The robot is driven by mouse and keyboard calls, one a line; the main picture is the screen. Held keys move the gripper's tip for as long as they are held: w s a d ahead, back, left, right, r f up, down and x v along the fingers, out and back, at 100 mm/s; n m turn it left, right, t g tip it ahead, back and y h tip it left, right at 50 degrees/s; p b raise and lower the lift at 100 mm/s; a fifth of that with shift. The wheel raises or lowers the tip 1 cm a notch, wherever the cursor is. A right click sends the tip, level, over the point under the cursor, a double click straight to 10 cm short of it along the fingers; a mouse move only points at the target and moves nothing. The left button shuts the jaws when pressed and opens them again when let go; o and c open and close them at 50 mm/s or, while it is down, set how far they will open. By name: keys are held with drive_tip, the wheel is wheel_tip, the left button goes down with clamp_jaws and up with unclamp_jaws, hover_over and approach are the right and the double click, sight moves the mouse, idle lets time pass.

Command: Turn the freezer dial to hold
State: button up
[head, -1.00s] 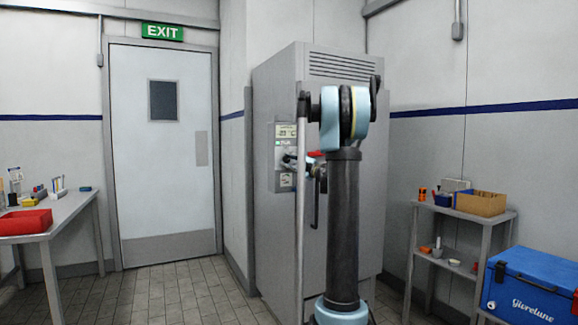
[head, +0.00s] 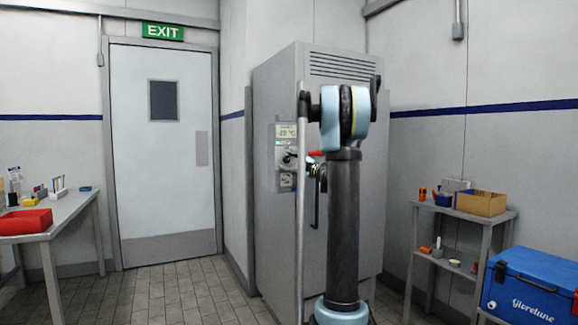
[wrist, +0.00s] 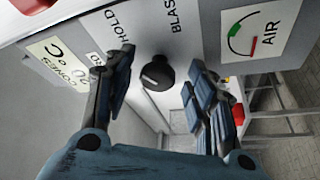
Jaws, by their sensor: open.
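The freezer dial (wrist: 157,73) is a round black knob on a pale control panel, between the printed words HOLD and BLAST in the wrist view. In the head view the panel (head: 285,131) is on the left face of the grey freezer (head: 275,90), and my arm partly hides the freezer.
A table with a red tray (head: 25,221) stands at left. A shelf (head: 445,210) and a blue cool box (head: 530,285) stand at right. The floor before the door is clear.

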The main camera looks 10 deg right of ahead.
drive_tip(key=shift+s+d, duration=0.1)
drive_tip(key=v, duration=1.1)
drive_tip(key=shift+s+d, duration=0.2)
drive_tip(key=shift+s, duration=0.05)
drive_tip(key=shift+f, duration=0.15)
